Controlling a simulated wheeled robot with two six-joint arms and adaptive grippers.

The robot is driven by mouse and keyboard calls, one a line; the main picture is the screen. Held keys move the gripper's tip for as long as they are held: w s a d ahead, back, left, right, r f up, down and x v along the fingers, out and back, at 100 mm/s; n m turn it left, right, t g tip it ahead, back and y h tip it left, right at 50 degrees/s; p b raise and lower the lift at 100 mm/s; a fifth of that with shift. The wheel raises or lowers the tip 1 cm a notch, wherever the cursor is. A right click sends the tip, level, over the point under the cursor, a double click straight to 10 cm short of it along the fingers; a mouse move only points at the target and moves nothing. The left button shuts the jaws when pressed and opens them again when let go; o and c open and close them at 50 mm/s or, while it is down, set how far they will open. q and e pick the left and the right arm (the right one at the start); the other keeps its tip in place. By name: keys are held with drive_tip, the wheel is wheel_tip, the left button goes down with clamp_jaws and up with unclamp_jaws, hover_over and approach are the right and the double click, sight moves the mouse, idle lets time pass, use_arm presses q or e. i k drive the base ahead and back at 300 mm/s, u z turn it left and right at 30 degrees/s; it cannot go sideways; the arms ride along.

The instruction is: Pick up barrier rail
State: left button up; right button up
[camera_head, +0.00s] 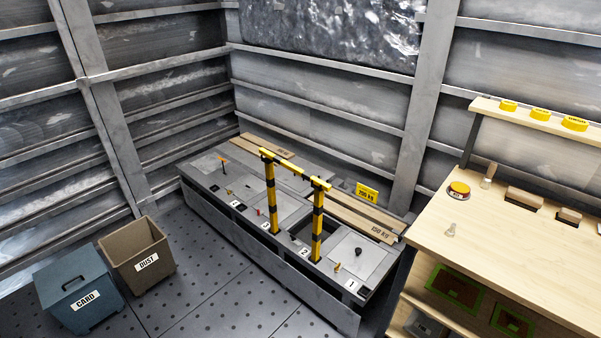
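The barrier rail (317,226) is a yellow and black striped frame. It has two upright posts joined by a top bar, and stands upright on the grey platform (282,254). Its posts stand near the plates numbered 2 and 3, beside a dark square opening (310,235). Neither of my grippers shows in the head view.
A grey-blue CARD bin (80,289) and a brown DUST bin (138,254) stand on the floor at left. Wooden boards (362,219) lie along the platform's back. A wooden workbench (520,240) stands at right. The floor before the platform is clear.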

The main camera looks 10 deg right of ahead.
sight(308, 177)
drive_tip(key=z, duration=0.65)
drive_tip(key=i, duration=0.6)
drive_tip(key=z, duration=0.7)
drive_tip(key=i, duration=0.45)
drive_tip(key=u, duration=0.15)
